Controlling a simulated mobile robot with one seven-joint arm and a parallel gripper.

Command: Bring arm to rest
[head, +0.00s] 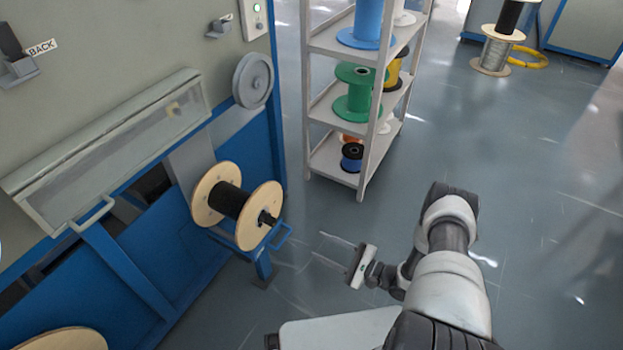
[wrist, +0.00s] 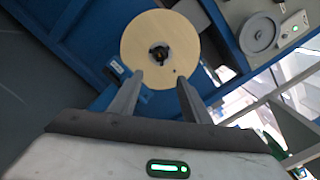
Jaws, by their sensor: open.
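My gripper (head: 338,261) is held out over the floor at the lower middle of the head view, with my arm bent to its right. In the wrist view my gripper (wrist: 159,80) shows two grey fingers spread apart with nothing between them. Beyond the fingertips is the round wooden flange of a spool (wrist: 160,50). In the head view this spool (head: 232,203) has black cable wound on it and sits on a blue stand on the machine, to the left of my gripper and apart from it.
The blue and grey machine (head: 120,130) fills the left side. A shelf rack (head: 325,125) with coloured spools stands behind. Another wooden flange (head: 62,340) shows at the lower left. More spools (head: 494,52) stand at the back right. The floor (head: 540,200) on the right is clear.

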